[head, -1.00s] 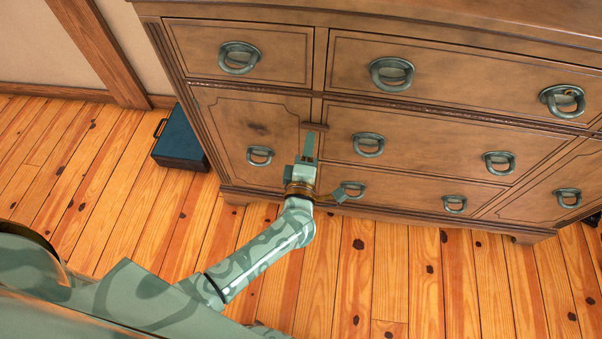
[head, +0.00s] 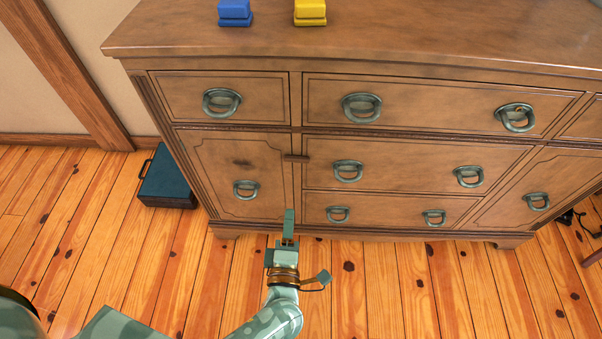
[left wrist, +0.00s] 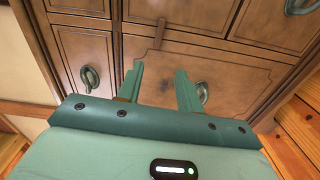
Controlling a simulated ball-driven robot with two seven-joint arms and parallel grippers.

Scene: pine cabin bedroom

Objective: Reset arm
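My left gripper (head: 288,226) is in front of the lower left part of the wooden dresser (head: 400,68), in the head view. In the left wrist view its two green fingers (left wrist: 158,88) stand apart with nothing between them, and the dresser front lies beyond. The gripper is empty and appears clear of the ring handles. All visible drawers and the left door (head: 238,172) look closed. My right gripper is in neither view.
A blue block (head: 234,13) and a yellow block (head: 310,12) sit on the dresser top. A dark teal case (head: 166,180) lies on the floor left of the dresser. The plank floor (head: 390,290) in front is clear. A dark object (head: 568,218) is partly visible at far right.

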